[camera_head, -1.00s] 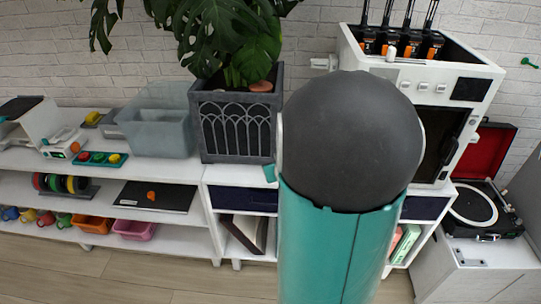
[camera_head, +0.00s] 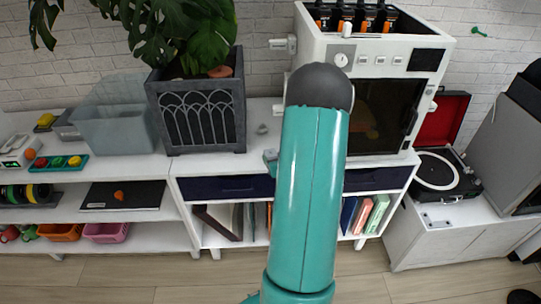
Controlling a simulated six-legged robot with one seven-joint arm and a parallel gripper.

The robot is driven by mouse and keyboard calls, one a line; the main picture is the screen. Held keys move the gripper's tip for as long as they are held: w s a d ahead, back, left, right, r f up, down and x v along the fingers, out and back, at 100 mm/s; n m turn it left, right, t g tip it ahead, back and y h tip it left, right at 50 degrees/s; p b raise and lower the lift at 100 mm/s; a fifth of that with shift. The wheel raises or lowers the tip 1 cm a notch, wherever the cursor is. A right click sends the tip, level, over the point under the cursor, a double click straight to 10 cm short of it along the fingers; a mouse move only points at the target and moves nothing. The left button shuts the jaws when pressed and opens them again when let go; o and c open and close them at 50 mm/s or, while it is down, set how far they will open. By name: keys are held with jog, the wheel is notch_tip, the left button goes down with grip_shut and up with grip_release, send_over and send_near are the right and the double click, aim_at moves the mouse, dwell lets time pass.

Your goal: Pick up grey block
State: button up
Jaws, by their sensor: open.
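A small grey piece (camera_head: 262,129), likely the grey block, sits on the white counter between the dark planter and the white machine. It is too small to tell its exact shape. My teal arm with its dark rounded joint rises in front of the counter, just right of the grey piece. A small grey-teal part (camera_head: 270,157) shows at the arm's left edge, near the counter's front; I cannot tell what it is. My gripper is not visible; the arm may be hiding it.
A dark planter (camera_head: 198,125) with a large plant stands left of the grey piece. A white machine (camera_head: 338,62) stands to the right, partly behind my arm. A translucent bin (camera_head: 115,130) is further left, and a record player (camera_head: 440,172) is at the right.

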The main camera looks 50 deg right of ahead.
aim_at(270, 152)
jog(key=x, duration=0.6)
jog(key=shift+w+a, duration=0.15)
jog(key=shift+a, duration=0.1)
jog(key=shift+c, duration=0.2)
jog(key=shift+r, duration=0.1)
jog(key=c, duration=1)
